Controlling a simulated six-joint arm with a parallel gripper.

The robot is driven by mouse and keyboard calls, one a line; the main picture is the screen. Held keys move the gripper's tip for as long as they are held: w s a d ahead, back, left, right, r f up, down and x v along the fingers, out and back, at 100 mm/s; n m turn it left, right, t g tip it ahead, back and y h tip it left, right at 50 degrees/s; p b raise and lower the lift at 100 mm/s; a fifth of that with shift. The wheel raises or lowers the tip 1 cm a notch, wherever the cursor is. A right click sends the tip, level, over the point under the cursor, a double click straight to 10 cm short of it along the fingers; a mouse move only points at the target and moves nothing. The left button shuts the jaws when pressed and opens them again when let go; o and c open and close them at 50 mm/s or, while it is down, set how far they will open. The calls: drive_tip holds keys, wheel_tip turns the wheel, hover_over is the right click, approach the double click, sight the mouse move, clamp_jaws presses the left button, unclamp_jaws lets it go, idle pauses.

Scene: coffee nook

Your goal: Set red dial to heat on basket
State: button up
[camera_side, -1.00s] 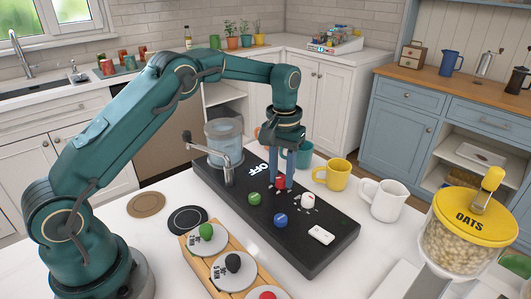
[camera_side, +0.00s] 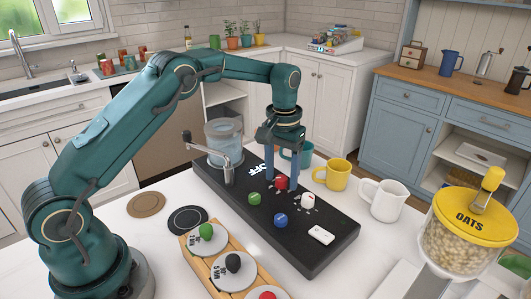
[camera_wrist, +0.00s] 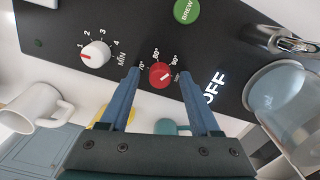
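The red dial (camera_side: 281,183) is on the black panel (camera_side: 318,258), between a green button and a white dial. In the wrist view the red dial (camera_wrist: 160,75) has a short white mark and temperature figures such as 70°, 80° and 90° around it. I cannot read a basket label or tell exactly where its mark points. My gripper (camera_side: 281,178) points down over the panel with its two blue fingers spread. In the wrist view the fingertips of my gripper (camera_wrist: 160,73) stand on either side of the red dial, with gaps; it holds nothing.
Close by are the green BREW button (camera_wrist: 186,10), the white MIN dial (camera_wrist: 96,54), a blue knob (camera_side: 280,220) and a metal spout (camera_side: 228,163). Teal, yellow (camera_side: 333,174) and white (camera_side: 382,200) mugs stand behind the panel.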

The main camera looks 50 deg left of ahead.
drive_tip(key=shift+r, duration=2.55)
drive_tip(key=shift+r, duration=0.2)
wheel_tip(320, 180, up, 4)
drive_tip(key=t, duration=0.1)
wheel_tip(320, 180, up, 5)
drive_tip(key=t, duration=0.1)
hover_over(282, 177)
drive_tip(key=s+d, duration=0.1)
drive_tip(key=s, duration=0.1)
drive_tip(key=s+d+r+m+t, duration=0.1)
drive_tip(key=s+r+t, duration=0.1)
drive_tip(key=s+r, duration=0.4)
drive_tip(key=s+f+m, duration=0.1)
drive_tip(key=s+f, duration=0.3)
drive_tip(key=s, duration=0.3)
drive_tip(key=s+d+f+m+t, duration=0.1)
drive_tip(key=s+f, duration=0.4)
drive_tip(key=s, duration=0.2)
drive_tip(key=shift+s+d+f+t, duration=0.25)
drive_tip(key=shift+s+t, duration=0.05)
drive_tip(key=shift+s, duration=0.1)
